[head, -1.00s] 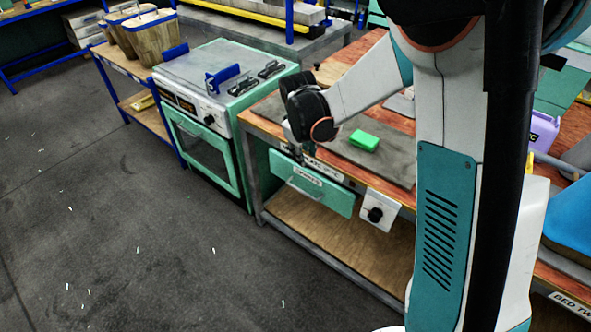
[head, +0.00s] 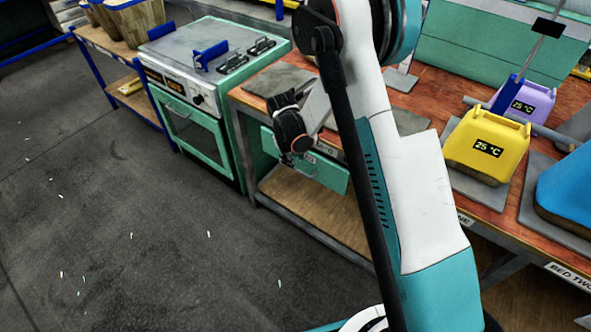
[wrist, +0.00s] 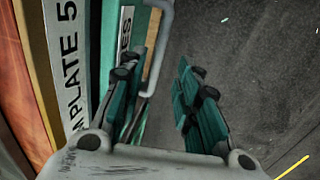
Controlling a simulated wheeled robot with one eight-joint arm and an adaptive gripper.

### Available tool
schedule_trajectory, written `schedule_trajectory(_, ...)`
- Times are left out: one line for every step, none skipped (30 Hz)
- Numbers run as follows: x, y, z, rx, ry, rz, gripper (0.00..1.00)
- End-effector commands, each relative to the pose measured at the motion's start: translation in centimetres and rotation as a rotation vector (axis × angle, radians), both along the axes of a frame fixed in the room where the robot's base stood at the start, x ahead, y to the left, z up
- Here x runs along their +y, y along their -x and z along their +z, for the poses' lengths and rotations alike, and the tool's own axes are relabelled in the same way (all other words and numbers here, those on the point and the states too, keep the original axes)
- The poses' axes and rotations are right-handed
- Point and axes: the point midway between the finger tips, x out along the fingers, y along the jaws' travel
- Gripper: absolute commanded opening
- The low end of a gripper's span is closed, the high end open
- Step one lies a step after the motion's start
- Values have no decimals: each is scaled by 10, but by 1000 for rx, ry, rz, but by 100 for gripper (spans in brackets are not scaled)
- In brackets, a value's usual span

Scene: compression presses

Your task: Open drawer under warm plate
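The green drawer front (head: 325,173) sits under the worktop's edge, partly hidden by my arm; it looks shut. In the wrist view the drawer front (wrist: 107,45) shows upright at left, with part of its label and a grey bar handle (wrist: 155,50). The warm plate (head: 282,80) is a flat grey slab on the worktop above; its label strip (wrist: 78,62) shows in the wrist view. My gripper (wrist: 165,75) is open, with a wide gap between its fingers. The handle lies close to the left finger; I cannot tell whether they touch. In the head view my gripper (head: 287,160) is in front of the drawer.
A green oven (head: 200,135) stands left of the worktop. A yellow container (head: 487,148) and a purple one (head: 520,105) stand on the worktop at right. The lower shelf (head: 310,205) looks bare. The floor (head: 130,200) at front left is clear apart from small scraps.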

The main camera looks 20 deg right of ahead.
Motion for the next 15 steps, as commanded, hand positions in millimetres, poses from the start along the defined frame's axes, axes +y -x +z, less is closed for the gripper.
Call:
schedule_trajectory(-2, -1, -13, 0, 0, 0, 30)
schedule_trajectory(-3, -2, -19, 0, 0, 0, 30)
schedule_trajectory(-4, -3, -25, 0, 0, 0, 30)
schedule_trajectory(-4, -3, -29, 0, 0, 0, 30)
schedule_trajectory(-5, -4, -33, 0, 0, 0, 30)
schedule_trajectory(-6, -5, -38, 0, 0, 0, 30)
schedule_trajectory(-7, -5, -42, 0, 0, -1, 30)
schedule_trajectory(-7, -6, -45, 0, 0, -1, 30)
schedule_trajectory(-8, -6, -48, 0, 0, -1, 30)
schedule_trajectory(-8, -6, -50, 0, 0, -1, 30)
schedule_trajectory(-8, -6, -51, 0, 0, -1, 30)
schedule_trajectory(-9, -6, -53, 0, 0, -1, 30)
schedule_trajectory(-9, -6, -54, 0, 0, -1, 30)
schedule_trajectory(-9, -7, -55, 0, 0, -1, 30)
schedule_trajectory(-9, -7, -55, 0, 0, -1, 30)
